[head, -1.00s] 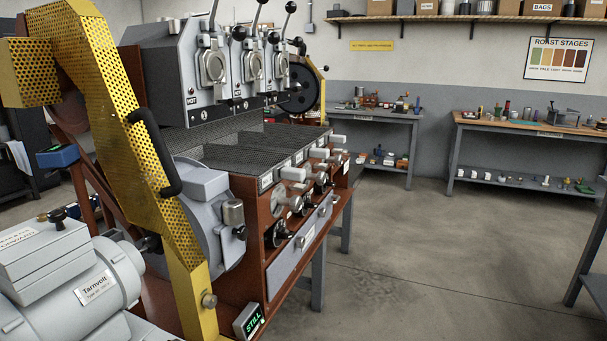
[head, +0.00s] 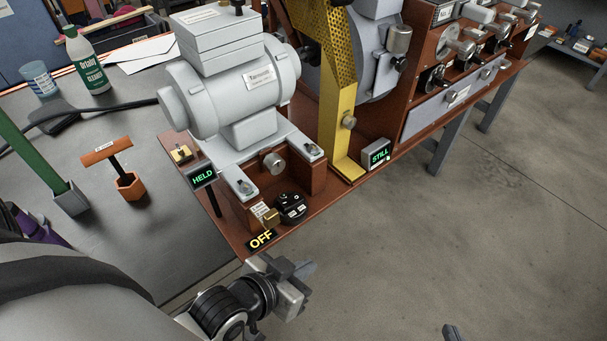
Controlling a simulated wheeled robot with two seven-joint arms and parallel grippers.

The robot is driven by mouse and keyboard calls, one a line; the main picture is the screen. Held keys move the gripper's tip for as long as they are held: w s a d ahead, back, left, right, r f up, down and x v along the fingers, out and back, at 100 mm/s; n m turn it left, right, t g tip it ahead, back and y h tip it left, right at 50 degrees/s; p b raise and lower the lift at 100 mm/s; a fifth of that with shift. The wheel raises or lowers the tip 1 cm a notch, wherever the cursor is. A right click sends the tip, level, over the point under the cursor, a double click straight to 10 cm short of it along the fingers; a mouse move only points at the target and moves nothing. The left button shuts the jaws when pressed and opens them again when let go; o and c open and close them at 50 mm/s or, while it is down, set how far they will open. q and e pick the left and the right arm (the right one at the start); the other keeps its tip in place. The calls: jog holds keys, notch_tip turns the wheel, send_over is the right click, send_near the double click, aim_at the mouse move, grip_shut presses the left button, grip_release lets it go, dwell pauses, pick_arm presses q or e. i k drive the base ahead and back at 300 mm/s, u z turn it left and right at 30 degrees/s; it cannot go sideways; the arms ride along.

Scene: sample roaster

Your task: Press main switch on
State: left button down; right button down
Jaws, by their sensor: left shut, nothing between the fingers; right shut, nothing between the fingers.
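A round black switch (head: 292,206) sits on the front corner of the red-brown machine base, below the grey motor (head: 235,95). A yellow "OFF" sign (head: 261,240) is at the base's edge, just left of and below the switch. A small brass piece (head: 271,217) with a pale tag is close to the switch's left side. My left gripper (head: 304,275) is shut and empty, in front of and below the switch, apart from it in the picture. Only a dark tip of my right gripper (head: 452,332) shows at the bottom edge; it is shut.
A green "HELD" display (head: 203,177) stands left of the switch, and a "STILL" display (head: 378,154) is to the right beside the yellow perforated guard (head: 343,120). Floor at right is clear.

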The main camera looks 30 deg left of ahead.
aim_at(292, 201)
jog(key=u, duration=1.1)
jog(key=k, duration=0.55)
jog(key=z, duration=0.1)
jog(key=i, duration=0.55)
